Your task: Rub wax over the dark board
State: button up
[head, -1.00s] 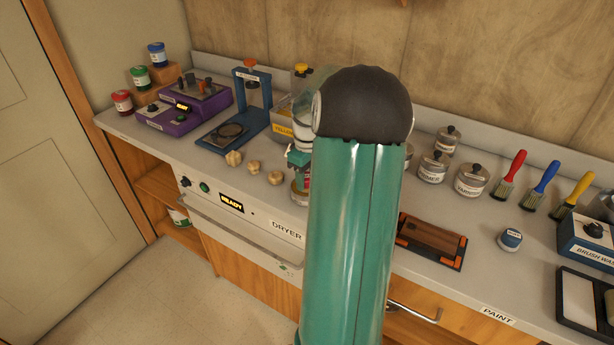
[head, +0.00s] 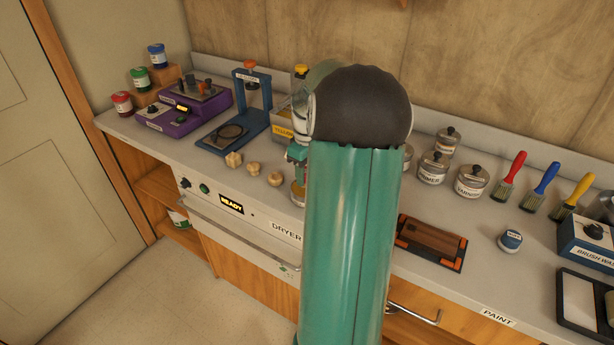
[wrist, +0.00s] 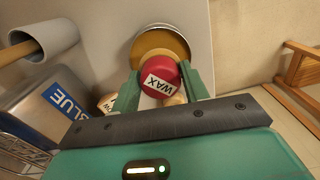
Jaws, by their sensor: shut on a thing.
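A dark brown board (head: 432,240) lies flat in a black holder with orange corners on the counter, right of my arm in the head view. My gripper (wrist: 160,84) is shut on a red wax applicator (wrist: 159,76) with a white WAX label. Just beyond the applicator in the wrist view is a round tin (wrist: 162,42) with an amber surface. Whether the applicator touches it I cannot tell. In the head view my gripper is mostly hidden behind my arm, and the tin's edge (head: 298,195) shows below it.
Lidded jars (head: 433,167), three brushes (head: 510,180) and a small blue-and-white jar (head: 510,240) stand to the right. A blue-labelled metal container (wrist: 50,100) is close to my gripper. The counter's front edge is near.

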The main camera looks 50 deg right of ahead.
jog(key=shift+r, duration=2.3)
